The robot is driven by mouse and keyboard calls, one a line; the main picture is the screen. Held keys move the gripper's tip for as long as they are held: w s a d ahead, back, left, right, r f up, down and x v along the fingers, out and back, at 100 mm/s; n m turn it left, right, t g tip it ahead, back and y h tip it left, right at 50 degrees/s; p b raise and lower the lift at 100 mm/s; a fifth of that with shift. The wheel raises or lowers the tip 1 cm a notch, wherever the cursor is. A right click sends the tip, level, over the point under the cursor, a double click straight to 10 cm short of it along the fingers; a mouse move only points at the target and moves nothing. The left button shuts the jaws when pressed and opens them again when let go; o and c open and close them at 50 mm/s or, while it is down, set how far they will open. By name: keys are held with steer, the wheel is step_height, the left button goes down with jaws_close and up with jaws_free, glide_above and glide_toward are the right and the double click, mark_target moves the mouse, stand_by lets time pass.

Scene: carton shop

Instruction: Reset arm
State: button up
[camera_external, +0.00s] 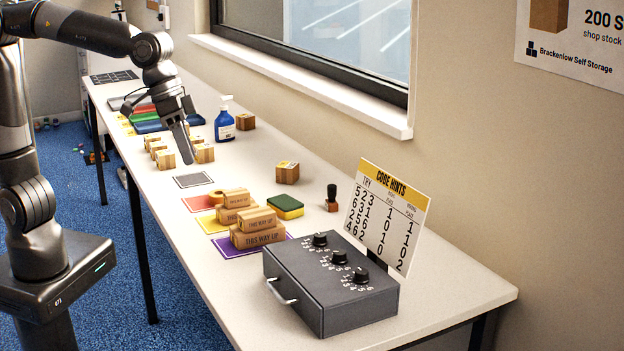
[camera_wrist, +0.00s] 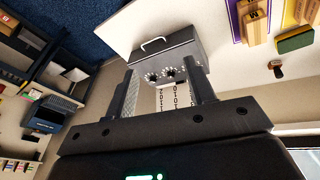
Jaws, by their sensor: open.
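My gripper (camera_external: 187,143) hangs over the left part of the long table (camera_external: 420,319), above and near several small cartons, with its fingers pointing down. In the wrist view my gripper (camera_wrist: 165,83) shows two separated fingers with nothing held between them. Through the gap I see the grey box with dials (camera_wrist: 165,52) and part of the hint card, both well beyond the fingertips. No object touches the fingers as far as I can see.
Small cartons (camera_external: 204,153) stand beside the gripper. A blue spray bottle (camera_external: 225,124) stands behind it. Stacked cartons (camera_external: 257,220), a sponge (camera_external: 286,207), a stamp (camera_external: 331,198), the dial box (camera_external: 330,285) and the code card (camera_external: 387,215) occupy the near half. The front right corner is bare.

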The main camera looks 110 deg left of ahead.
steer(key=s+d+f+m, duration=0.2)
steer(key=s+m, duration=0.1)
steer(key=s, duration=0.6)
steer(key=s+d+f+m+t, duration=0.1)
steer(key=s+d+m, duration=0.1)
steer(key=s, duration=0.8)
steer(key=shift+s+d+f+m+t, duration=0.3)
steer(key=shift+d+f+m, duration=0.1)
steer(key=shift+d, duration=0.3)
steer(key=shift+w, duration=0.1)
stand_by(1.0)
